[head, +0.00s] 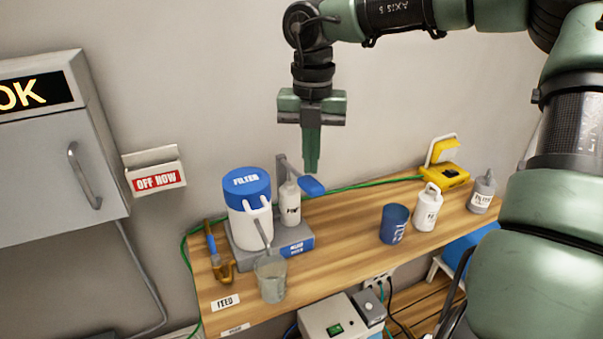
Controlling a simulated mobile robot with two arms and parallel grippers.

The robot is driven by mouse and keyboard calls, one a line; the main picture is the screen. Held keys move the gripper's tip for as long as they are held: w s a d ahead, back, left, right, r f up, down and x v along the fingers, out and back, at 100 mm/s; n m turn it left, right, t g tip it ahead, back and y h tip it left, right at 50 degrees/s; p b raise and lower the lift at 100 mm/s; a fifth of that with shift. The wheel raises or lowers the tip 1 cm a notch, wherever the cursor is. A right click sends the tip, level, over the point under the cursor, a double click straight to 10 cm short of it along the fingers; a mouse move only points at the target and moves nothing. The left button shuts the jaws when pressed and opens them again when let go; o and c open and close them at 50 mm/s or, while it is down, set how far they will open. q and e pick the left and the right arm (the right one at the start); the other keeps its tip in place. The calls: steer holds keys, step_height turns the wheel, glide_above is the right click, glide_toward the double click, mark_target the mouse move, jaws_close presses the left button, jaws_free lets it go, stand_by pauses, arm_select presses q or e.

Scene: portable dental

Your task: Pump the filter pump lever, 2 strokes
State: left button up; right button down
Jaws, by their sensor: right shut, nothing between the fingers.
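The filter pump stands on the wooden bench, with a white body and a blue lid marked FILTER (247,200). Beside it is a smaller white pump cylinder (290,205). The pump lever has a grey arm and a blue paddle end (312,186), which sticks out to the right of the cylinder. My right gripper (311,168) is shut and empty, pointing down. In the picture its tips are just above the blue paddle; I cannot tell whether they touch it. My left gripper is not in view.
A clear beaker (271,280) stands in front of the filter. A blue cup (394,224), a white jug (427,208), a grey bottle (482,192) and a yellow lamp (445,170) stand to the right. A wall cabinet (60,170) is at left. The bench middle is clear.

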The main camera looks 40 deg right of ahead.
step_height(320, 180, up, 5)
steer(key=p, duration=0.3)
stand_by(0.4)
stand_by(0.5)
